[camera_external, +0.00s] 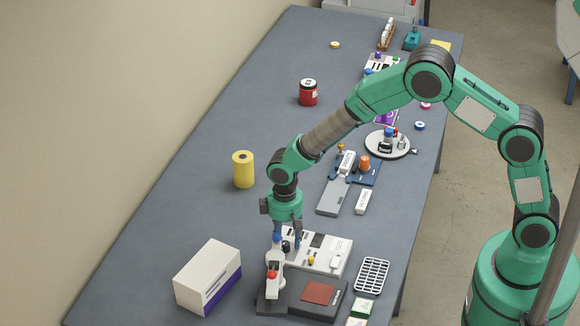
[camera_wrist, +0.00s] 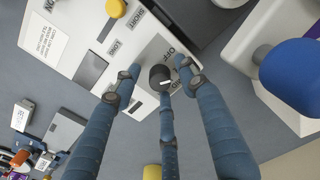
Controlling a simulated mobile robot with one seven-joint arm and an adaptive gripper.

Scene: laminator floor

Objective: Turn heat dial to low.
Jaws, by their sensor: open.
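The heat dial is a round black knob (camera_wrist: 159,76) with a short pale mark. In the external view my gripper (camera_external: 287,236) points down over the left end of the white panel (camera_external: 328,245), and the knob is mostly hidden there.
A white device with a blue ball-topped lever (camera_external: 276,238) stands close in front of my gripper; the blue ball (camera_wrist: 292,75) fills the wrist view's right side. A white and purple box (camera_external: 208,277) is at left. A yellow roll (camera_external: 243,169) stands behind. The table's left side is largely clear.

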